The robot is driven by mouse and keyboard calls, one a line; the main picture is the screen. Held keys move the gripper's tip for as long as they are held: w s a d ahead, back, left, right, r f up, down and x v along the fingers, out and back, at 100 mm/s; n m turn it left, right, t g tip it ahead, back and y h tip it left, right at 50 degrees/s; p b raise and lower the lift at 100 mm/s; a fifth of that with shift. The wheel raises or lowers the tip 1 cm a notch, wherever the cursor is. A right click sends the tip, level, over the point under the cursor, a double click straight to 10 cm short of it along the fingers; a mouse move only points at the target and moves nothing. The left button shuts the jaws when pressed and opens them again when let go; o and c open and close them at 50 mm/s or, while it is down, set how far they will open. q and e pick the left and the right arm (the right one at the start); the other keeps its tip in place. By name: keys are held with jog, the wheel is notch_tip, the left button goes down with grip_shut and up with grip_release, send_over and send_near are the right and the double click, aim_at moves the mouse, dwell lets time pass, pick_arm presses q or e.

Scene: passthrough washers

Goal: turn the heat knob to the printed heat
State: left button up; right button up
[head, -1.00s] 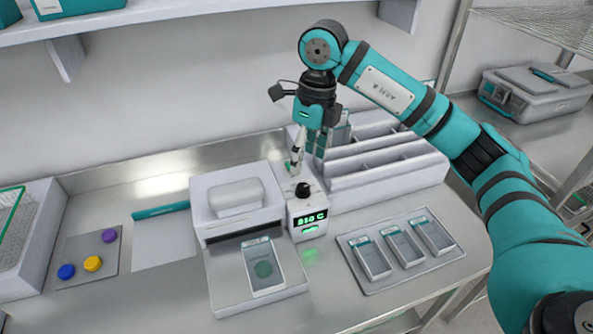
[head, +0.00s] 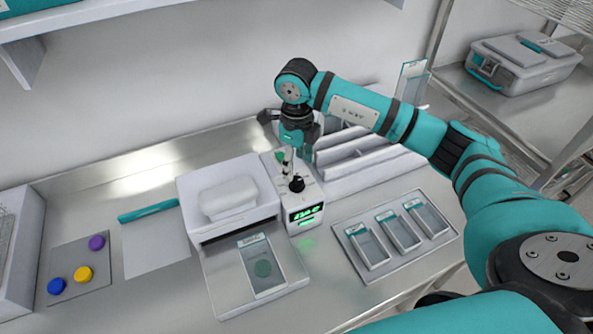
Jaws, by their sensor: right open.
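The heat knob (head: 297,184) is a small black dial on top of a white control box. The box's green display (head: 305,213) is lit, but its digits are too blurred to read surely. My right gripper (head: 297,160) is open and points down just behind and above the knob, apart from it as far as I can see. A clear pouch (head: 263,263) with a green disc lies on the sealer's front plate. Its printed label (head: 254,240) is too small to read. My left gripper is out of view.
The white sealer (head: 228,192) stands left of the knob box. A white divided rack (head: 370,158) is behind right. A tray (head: 347,216) with three pouches is at right. Blue, yellow and purple caps (head: 83,274) lie on a grey mat at left.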

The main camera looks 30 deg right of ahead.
aim_at(297, 180)
notch_tip(297, 180, down, 4)
jog(key=shift+s+f+p, duration=0.1)
jog(key=shift+f+p, duration=0.05)
jog(key=shift+p, duration=0.5)
jog(key=shift+f, duration=0.7)
jog(key=c, duration=1.2)
jog(key=shift+o, duration=0.2)
jog(key=shift+f+n+b, duration=0.15)
jog(key=shift+n+b, duration=0.25)
jog(key=shift+b, duration=0.25)
jog(key=n+b, duration=0.4)
jog(key=b, duration=0.2)
jog(key=shift+f, duration=0.1)
pick_arm(q)
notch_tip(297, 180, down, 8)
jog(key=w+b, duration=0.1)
jog(key=b, duration=0.1)
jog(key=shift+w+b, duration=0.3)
jog(key=shift+b, duration=0.1)
pick_arm(e)
jog(key=shift+r+n, duration=0.25)
jog(key=shift+n, duration=1.25)
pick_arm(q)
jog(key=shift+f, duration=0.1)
